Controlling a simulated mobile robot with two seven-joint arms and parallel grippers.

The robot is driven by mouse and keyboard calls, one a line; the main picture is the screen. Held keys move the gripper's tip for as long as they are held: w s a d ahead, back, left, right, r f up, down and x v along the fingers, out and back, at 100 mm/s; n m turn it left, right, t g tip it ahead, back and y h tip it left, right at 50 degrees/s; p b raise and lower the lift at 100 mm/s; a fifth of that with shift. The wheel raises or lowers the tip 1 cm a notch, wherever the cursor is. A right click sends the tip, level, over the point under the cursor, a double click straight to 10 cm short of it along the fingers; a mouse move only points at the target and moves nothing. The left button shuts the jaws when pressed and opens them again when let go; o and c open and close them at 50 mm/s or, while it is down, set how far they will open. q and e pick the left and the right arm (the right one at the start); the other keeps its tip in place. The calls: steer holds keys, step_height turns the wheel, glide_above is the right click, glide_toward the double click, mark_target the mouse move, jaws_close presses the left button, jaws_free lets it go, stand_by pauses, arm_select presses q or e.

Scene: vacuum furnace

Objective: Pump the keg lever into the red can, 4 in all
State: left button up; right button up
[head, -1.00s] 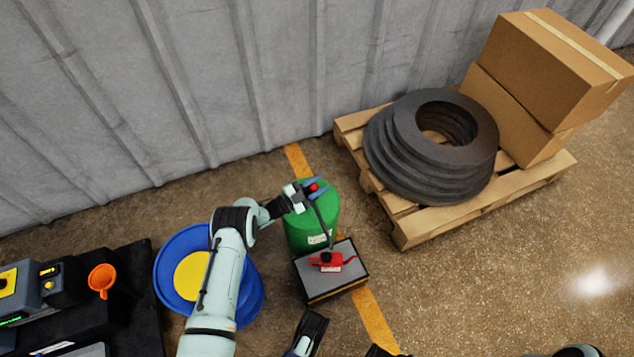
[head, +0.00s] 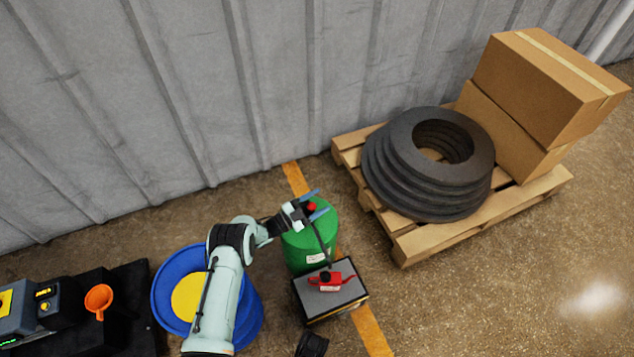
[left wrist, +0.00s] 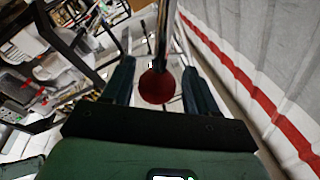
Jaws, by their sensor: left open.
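The green keg (head: 303,258) stands on the floor near the wall, with a red lever knob (head: 311,206) at its top. A thin dark spout runs from the top down toward the red can (head: 332,281). The can sits on a grey-topped box in front of the keg. My left gripper (head: 314,204) is at the knob, its blue fingers apart on either side. In the left wrist view the red knob (left wrist: 157,87) shows between the open fingers, on a dark rod; contact is not visible.
A blue drum (head: 245,318) with a yellow top stands left of the keg, partly behind my left arm. An orange funnel (head: 99,299) is at far left. A wooden pallet (head: 420,245) with black rings (head: 385,185) and cardboard boxes (head: 545,90) stands right. Floor at lower right is clear.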

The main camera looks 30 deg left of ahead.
arm_select(q)
step_height(320, 180, up, 19)
steer(key=p, duration=0.5)
steer(key=shift+f, duration=0.15)
arm_select(e)
steer(key=s+a+r+g+y, duration=0.1)
steer(key=s+a+r, duration=0.2)
steer(key=r, duration=0.3)
steer(key=shift+s+a+r+n, duration=0.3)
steer(key=shift+s+a+n, duration=0.1)
steer(key=shift+s, duration=0.2)
arm_select(q)
steer(key=shift+d+f, duration=0.1)
steer(key=shift+f, duration=0.05)
arm_select(e)
steer(key=shift+d, duration=0.1)
